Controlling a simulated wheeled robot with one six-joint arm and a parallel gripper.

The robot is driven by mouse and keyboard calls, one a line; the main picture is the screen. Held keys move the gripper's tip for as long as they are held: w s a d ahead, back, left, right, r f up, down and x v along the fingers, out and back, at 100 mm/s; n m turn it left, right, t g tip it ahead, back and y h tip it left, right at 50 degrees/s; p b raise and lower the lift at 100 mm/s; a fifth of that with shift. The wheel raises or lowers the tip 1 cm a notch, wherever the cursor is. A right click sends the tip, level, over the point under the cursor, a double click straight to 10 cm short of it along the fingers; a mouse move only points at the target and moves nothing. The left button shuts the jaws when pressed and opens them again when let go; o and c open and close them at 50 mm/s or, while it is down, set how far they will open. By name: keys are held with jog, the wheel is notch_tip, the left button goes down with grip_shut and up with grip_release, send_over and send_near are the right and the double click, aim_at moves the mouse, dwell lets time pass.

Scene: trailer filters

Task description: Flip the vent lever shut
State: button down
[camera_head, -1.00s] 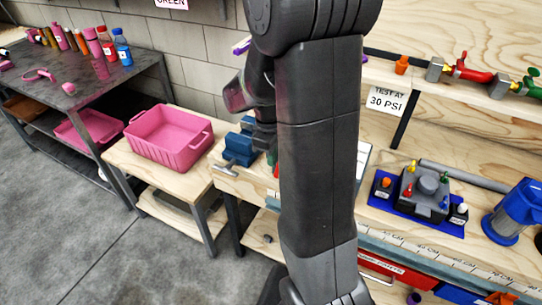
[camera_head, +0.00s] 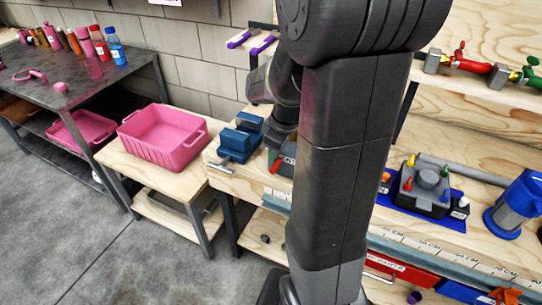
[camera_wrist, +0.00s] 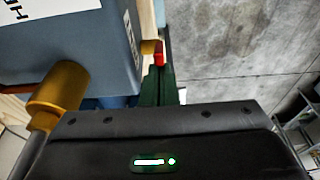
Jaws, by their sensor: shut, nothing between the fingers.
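A small red piece that looks like the vent lever (camera_wrist: 160,59) shows in the wrist view, right at the tip of my gripper and beside a small brass fitting (camera_wrist: 151,46). A red lever-like piece also shows in the head view (camera_head: 276,167), low at the bench's front edge. My gripper (camera_wrist: 160,72) has dark green fingers closed together with nothing held. Its tip overlaps the red piece in the picture; I cannot tell whether they touch. A blue-grey box with a white label (camera_wrist: 88,42) stands left of the fingers. My arm hides part of the bench.
A larger brass fitting (camera_wrist: 53,92) sits close left of my gripper. A blue vise (camera_head: 238,140) and a pink bin (camera_head: 164,138) are to the left. A dark unit with coloured knobs (camera_head: 424,187) and a blue canister (camera_head: 513,207) are to the right. Open floor lies in front.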

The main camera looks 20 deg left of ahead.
jog(key=d+y+b, duration=0.1)
jog(key=b, duration=0.1)
jog(key=d+f+y+b, duration=0.1)
jog(key=y+b, duration=0.1)
jog(key=b, duration=0.1)
jog(key=shift+f, duration=0.15)
jog(key=y+b, duration=0.1)
jog(key=b, duration=0.2)
jog(key=d+y+b, duration=0.1)
jog(key=y+b, duration=0.1)
jog(key=b, duration=0.2)
jog(key=d+f+y+b, duration=0.1)
jog(key=b, duration=0.3)
jog(key=shift+s+d+t, duration=0.2)
jog(key=shift+d+t, duration=0.05)
jog(key=shift+t, duration=0.05)
jog(key=shift+d+b, duration=0.2)
jog(key=shift+b, duration=0.2)
jog(key=shift+a, duration=0.1)
jog(key=shift+a+f+b, duration=0.2)
jog(key=shift+a+b, duration=0.15)
jog(key=shift+a, duration=0.35)
